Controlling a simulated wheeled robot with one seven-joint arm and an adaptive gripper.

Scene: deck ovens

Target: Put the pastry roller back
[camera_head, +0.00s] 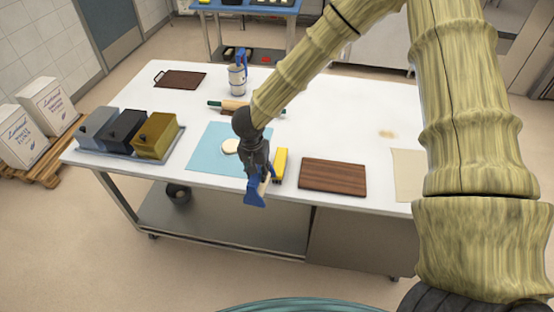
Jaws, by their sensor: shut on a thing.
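My dark gripper (257,172) is low over the front edge of the white table, pointing down. It is shut on a blue piece with a pale tan part, which looks like the pastry roller (255,194); the fingers partly hide it. A wooden rolling pin with green handles (233,105) lies farther back, partly hidden behind my arm, with something brown just under it. A yellow block-like thing (280,163) lies just right of my gripper. A light-blue mat (203,153) with a pale round of dough (230,146) is to the left.
Lidded grey, black and yellow boxes stand on a tray (124,153) at the table's left. A brown board (333,176) lies right, a beige sheet (406,168) beyond. A metal canister (237,80) and dark red board (181,80) are at the back.

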